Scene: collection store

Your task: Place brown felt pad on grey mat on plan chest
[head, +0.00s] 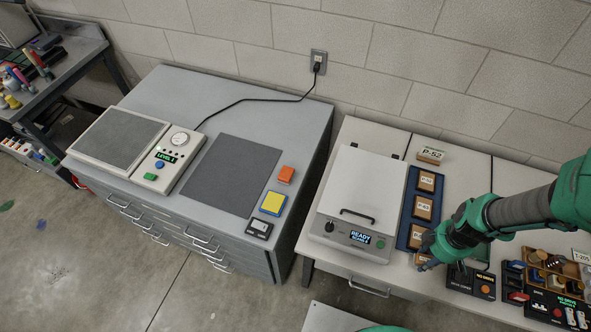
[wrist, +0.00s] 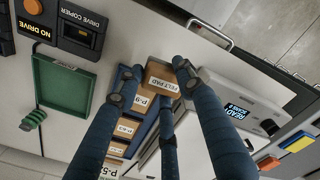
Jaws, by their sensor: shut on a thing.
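My gripper (wrist: 150,75) is shut on the brown felt pad (wrist: 161,84), which carries a "FELT PAD" label in the wrist view. The pad is at the near end of the blue tray (wrist: 136,71); I cannot tell whether it is clear of the tray. In the head view my gripper (head: 426,259) is low over the tray's near end and largely hides the pad. The dark grey mat (head: 230,174) lies flat and bare on top of the grey plan chest (head: 270,105), to the left.
A white lidded machine (head: 357,185) reading "READY" stands between tray and plan chest. Orange (head: 286,174) and yellow (head: 272,202) blocks and a small dark device (head: 259,228) sit right of the mat. A "LEVEL 1" device (head: 155,165) is left of it. A gap separates chest and table.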

